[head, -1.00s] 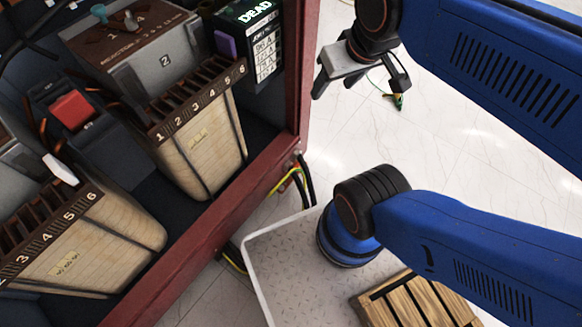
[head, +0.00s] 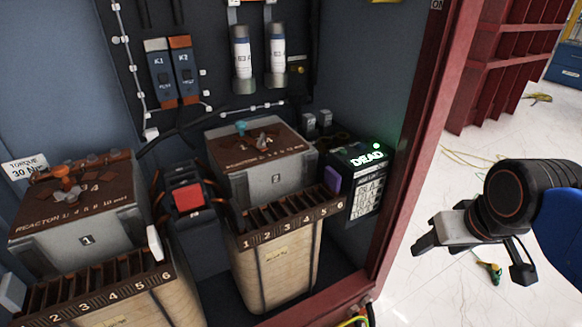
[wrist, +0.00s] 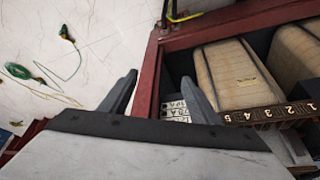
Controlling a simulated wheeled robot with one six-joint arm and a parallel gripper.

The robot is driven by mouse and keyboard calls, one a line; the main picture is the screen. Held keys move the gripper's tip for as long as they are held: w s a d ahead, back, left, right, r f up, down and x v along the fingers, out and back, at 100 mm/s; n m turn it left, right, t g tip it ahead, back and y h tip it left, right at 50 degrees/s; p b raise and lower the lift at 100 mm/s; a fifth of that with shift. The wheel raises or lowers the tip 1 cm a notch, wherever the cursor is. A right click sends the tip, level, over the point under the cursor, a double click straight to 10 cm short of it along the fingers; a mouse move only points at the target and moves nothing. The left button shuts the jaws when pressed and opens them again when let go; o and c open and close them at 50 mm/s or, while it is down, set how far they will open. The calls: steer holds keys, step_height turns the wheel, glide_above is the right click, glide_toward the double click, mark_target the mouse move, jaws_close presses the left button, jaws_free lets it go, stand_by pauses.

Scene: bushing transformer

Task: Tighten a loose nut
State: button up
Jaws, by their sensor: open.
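Inside the cabinet, reactor 1 (head: 85,238) stands at the left with orange hardware (head: 68,177) on its brown top. Reactor 2 (head: 275,187) stands in the middle with a teal piece (head: 241,128) and small grey metal parts (head: 262,139) on its top. I cannot tell which nut is loose at this size. My gripper (head: 473,262) is open and empty, outside the cabinet to the right of its red post. In the wrist view my gripper's fingers (wrist: 160,95) are spread apart, near the red frame, with no nut visible between them.
The red cabinet frame (head: 412,140) stands between my gripper and the reactors. A black box reading DEAD (head: 362,185) sits beside reactor 2. A red button (head: 188,198) is between the reactors. A "TORQUE 30" sign (head: 25,168) is at the left. Cables (head: 490,270) lie on the pale floor.

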steer(key=w+a+r+n+g, duration=0.1)
steer(key=w+a+r+n, duration=0.4)
steer(key=w+r, duration=0.55)
step_height(320, 180, up, 19)
steer(key=n+g, duration=0.4)
steer(key=n, duration=0.8)
glide_above(261, 136)
step_height(261, 136, down, 17)
steer(key=shift+w, duration=0.1)
steer(key=c, duration=1.1)
